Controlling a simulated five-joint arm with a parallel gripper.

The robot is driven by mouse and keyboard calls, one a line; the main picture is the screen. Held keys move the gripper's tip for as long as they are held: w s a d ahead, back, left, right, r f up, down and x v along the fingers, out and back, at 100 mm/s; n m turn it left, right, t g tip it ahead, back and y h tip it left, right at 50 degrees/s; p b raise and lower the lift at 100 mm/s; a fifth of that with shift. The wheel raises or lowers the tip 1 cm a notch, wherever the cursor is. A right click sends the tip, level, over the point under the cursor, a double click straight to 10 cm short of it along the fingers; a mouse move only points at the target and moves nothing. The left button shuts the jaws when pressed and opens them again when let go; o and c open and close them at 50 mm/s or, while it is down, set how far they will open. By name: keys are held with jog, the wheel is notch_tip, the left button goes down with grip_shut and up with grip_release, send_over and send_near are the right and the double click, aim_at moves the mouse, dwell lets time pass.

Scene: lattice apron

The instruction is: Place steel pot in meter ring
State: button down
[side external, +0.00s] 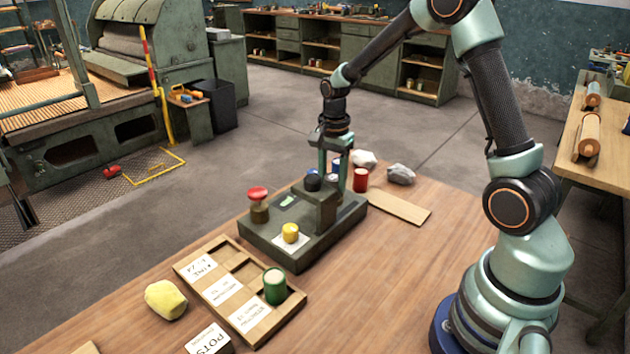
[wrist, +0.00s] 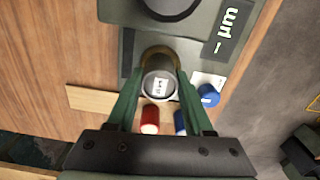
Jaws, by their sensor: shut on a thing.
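My gripper (wrist: 160,92) is shut on the steel pot (wrist: 158,86), a dark grey pot with a white label on its top, seen from above in the wrist view. A brownish ring (wrist: 161,52) on the meter curves behind the pot's far edge; I cannot tell whether the pot sits in it or just above it. In the side view my gripper (side external: 334,165) points down at the far side of the meter (side external: 290,252), a grey-green base with an upright block. The steel pot is not clearly visible there.
A wooden tray (side external: 286,312) holds a green pot (side external: 275,286). A yellow lump (side external: 165,299) lies left.

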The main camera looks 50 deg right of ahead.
aim_at(332, 177)
jog(key=shift+f, duration=0.15)
jog(key=shift+c, duration=1.4)
grip_release()
notch_tip(332, 177, up, 12)
jog(key=s+a+r+n+t, duration=0.2)
jog(key=s+a+n, duration=0.3)
jog(key=n, duration=0.3)
jog(key=s+a+r+n+t, duration=0.2)
jog(key=s+a+n+t, duration=0.1)
jog(key=s+a+n, duration=0.3)
jog(key=shift+s+a+r+n+t, duration=0.2)
jog(key=shift+s+r+n+t, duration=0.15)
jog(key=shift+s+n, duration=0.85)
jog(key=shift+w, duration=0.2)
